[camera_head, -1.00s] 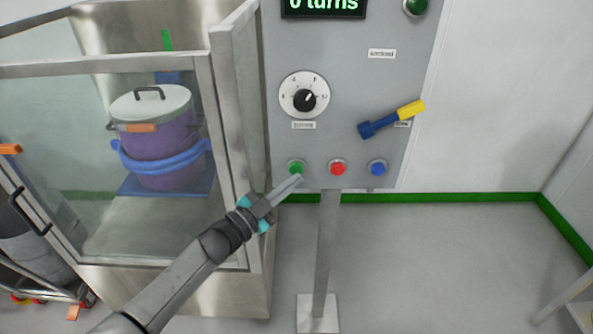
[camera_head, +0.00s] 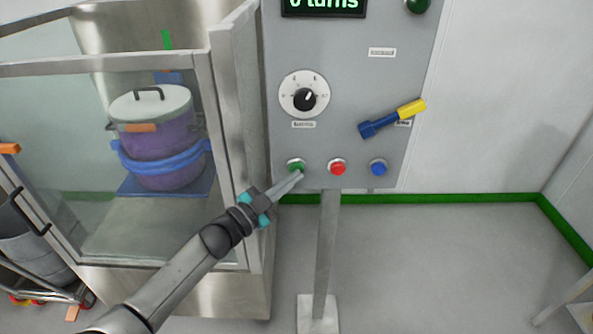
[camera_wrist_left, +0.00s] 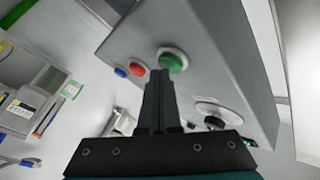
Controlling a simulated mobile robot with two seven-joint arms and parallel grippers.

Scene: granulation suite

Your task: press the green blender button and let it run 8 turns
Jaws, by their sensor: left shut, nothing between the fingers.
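The green blender button (camera_head: 296,165) is at the lower left of the grey control panel (camera_head: 345,135). It also shows just beyond the fingertips in the left wrist view (camera_wrist_left: 173,61). My left gripper (camera_head: 298,175) is shut and empty, its tips at the lower edge of the green button; I cannot tell whether they touch it. The turns display (camera_head: 322,4) at the panel's top is partly cut off and reads 0 turns. The blender cage holds a purple drum (camera_head: 160,143) with a pale lid and blue band. My right gripper is not in view.
A red button (camera_head: 337,167) and a blue button (camera_head: 378,167) sit right of the green one. A dial (camera_head: 304,97) and a blue-yellow lever (camera_head: 392,118) are above. The glazed cage (camera_head: 240,110) stands close left.

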